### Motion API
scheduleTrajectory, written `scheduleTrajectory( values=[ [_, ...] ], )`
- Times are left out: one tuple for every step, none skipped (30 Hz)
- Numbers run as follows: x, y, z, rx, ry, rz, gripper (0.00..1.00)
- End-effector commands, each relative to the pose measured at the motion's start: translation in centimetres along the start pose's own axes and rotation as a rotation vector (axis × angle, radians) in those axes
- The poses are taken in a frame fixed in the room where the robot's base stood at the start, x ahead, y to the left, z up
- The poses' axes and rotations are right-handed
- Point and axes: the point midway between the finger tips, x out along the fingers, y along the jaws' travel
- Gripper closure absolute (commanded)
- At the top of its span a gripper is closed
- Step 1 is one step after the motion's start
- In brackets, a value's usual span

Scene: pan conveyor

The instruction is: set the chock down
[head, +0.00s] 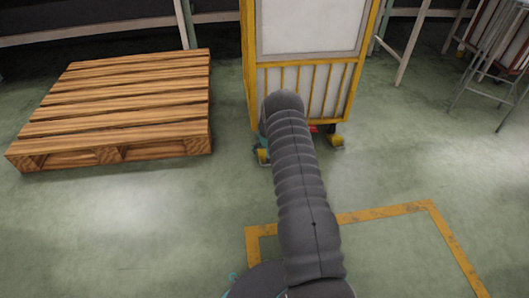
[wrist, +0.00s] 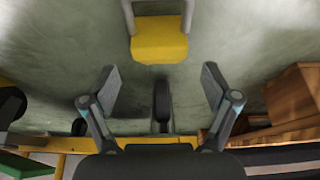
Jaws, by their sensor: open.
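The chock (wrist: 160,39), a yellow block with a grey handle-like frame, rests on the green floor at the top of the wrist view. My gripper (wrist: 160,76) is open, with its two fingers spread wide and nothing between the tips. The chock is beyond the fingertips in the picture, apart from both fingers. A dark wheel (wrist: 162,101) shows between the fingers, at the yellow trolley frame (wrist: 48,144). In the head view my arm reaches toward the foot of the yellow-framed trolley (head: 309,35); my gripper and the chock are hidden there.
A wooden pallet (head: 120,104) lies left of the trolley and shows at the right of the wrist view (wrist: 297,98). A yellow floor marking (head: 385,212) is nearer to me. Metal stands (head: 492,75) are at the far right. The floor between is clear.

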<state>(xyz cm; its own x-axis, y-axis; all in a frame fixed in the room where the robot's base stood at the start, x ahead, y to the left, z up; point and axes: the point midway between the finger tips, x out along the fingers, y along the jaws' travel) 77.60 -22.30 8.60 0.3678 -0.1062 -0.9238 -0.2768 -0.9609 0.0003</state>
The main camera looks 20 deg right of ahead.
Motion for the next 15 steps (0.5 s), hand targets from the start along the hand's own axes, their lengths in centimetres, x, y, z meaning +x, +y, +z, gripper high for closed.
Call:
scheduleTrajectory(
  values=[
    [-1.3, 0.0, -0.1, 0.000, 0.001, 0.000, 0.13],
    [-1.9, 0.0, -0.1, 0.000, 0.001, 0.000, 0.13],
    [-2.6, 0.0, -0.2, 0.000, 0.002, 0.000, 0.13],
    [-3.1, 0.0, -0.1, 0.000, 0.002, 0.000, 0.13],
    [-3.6, 0.0, -0.1, 0.000, 0.001, 0.000, 0.13],
    [-4.3, 0.0, -0.1, 0.000, 0.002, 0.000, 0.13],
    [-4.7, 0.0, -0.1, 0.000, 0.001, 0.000, 0.13],
    [-5.2, 0.0, -0.1, 0.000, 0.002, 0.000, 0.13],
    [-5.6, 0.0, -0.1, 0.000, 0.001, 0.000, 0.13],
    [-5.9, 0.0, -0.1, 0.000, 0.000, 0.000, 0.13],
    [-6.2, 0.0, -0.1, 0.000, 0.001, 0.000, 0.13],
    [-6.6, 0.0, -0.1, 0.000, 0.000, 0.000, 0.13],
    [-6.8, 0.0, 0.0, 0.000, 0.000, 0.000, 0.13],
    [-6.9, 0.0, 0.0, 0.000, 0.000, 0.000, 0.13],
    [-7.1, 0.0, 0.0, 0.000, 0.000, 0.000, 0.13]
  ],
)
